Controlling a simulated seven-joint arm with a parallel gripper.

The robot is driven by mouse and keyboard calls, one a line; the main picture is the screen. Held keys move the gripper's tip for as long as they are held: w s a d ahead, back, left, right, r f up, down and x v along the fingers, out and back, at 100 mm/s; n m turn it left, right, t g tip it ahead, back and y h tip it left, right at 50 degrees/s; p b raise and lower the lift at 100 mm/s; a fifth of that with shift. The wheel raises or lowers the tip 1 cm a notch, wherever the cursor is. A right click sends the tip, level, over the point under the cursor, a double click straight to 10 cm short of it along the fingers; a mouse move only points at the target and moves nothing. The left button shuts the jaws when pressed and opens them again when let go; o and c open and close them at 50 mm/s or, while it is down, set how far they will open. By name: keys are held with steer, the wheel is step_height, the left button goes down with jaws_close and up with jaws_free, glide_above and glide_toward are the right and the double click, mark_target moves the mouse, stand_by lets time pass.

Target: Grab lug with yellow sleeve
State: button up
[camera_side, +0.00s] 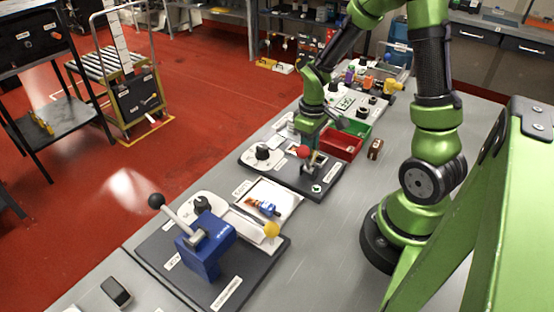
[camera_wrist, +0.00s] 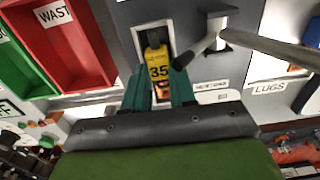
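In the wrist view a yellow sleeve (camera_wrist: 157,66) marked 35 lies in a white-edged slot, with a dark end at its top. An orange piece (camera_wrist: 165,94) shows just below it. My gripper (camera_wrist: 160,75) has two teal fingers, one on each side of the yellow sleeve. The fingers look spread, with a small gap to the sleeve; contact is not visible. In the side view my gripper (camera_side: 308,142) is low over a dark station with a red-knobbed lever, and hides the sleeve there.
A grey lever (camera_wrist: 205,45) reaches close beside the right finger. A red WASTE bin (camera_wrist: 75,50) and a green bin (camera_wrist: 20,65) stand at left. A LUGS label (camera_wrist: 270,88) is at right. In the side view a blue press (camera_side: 205,245) stands at the front.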

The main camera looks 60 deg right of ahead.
jaws_close()
steer(key=shift+r, duration=2.55)
